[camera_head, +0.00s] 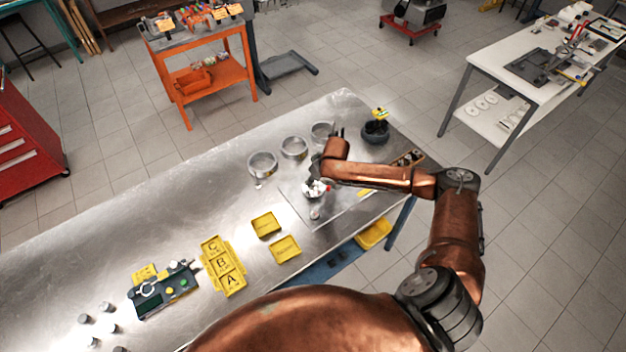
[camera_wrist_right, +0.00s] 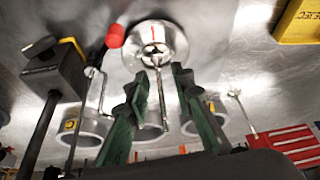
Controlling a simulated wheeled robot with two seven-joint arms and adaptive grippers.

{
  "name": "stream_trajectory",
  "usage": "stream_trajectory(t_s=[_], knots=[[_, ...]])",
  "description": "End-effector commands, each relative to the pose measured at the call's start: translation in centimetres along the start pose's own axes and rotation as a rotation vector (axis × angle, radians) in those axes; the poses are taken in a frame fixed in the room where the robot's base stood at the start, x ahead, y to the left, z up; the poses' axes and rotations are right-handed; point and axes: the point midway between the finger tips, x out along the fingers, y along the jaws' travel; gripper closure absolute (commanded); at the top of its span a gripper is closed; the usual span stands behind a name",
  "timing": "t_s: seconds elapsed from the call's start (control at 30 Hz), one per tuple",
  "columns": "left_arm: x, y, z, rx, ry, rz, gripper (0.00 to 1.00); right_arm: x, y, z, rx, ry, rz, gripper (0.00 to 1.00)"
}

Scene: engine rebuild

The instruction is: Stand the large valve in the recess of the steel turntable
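The steel turntable (camera_wrist_right: 172,35) is a bright round disc with a red mark, near the top middle of the right wrist view. In the head view it (camera_head: 313,190) is partly hidden under my right gripper (camera_head: 318,178). In the wrist view, a thin metal stem (camera_wrist_right: 162,100), apparently the large valve's, runs from the turntable's centre between my right gripper's green-padded fingers (camera_wrist_right: 160,74). Gaps show on both sides of the stem, so the fingers look open around it. I cannot tell whether the valve is fully seated. My left gripper is out of view.
Several metal rings (camera_head: 262,164) stand behind the turntable. A dark round stand (camera_head: 375,132) and a wooden holder (camera_head: 408,158) are to its right. A red-capped piece (camera_wrist_right: 115,36) is close beside the turntable.

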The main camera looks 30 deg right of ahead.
Motion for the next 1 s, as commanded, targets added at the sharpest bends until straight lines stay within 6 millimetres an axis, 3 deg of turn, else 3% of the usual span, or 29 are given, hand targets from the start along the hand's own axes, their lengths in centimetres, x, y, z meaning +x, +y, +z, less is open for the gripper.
stream_trajectory(t_s=[0.27, 0.7, 1.0], knots=[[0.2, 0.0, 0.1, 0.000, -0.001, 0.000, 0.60, -1.2, 0.1, -0.1, -0.001, 0.002, 0.001, 0.78], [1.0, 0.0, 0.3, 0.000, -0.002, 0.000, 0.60, -9.8, 0.1, -0.1, -0.001, 0.001, 0.002, 0.78], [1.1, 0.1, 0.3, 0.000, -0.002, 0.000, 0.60, -12.3, 0.1, -0.1, 0.001, 0.000, 0.001, 0.78]])
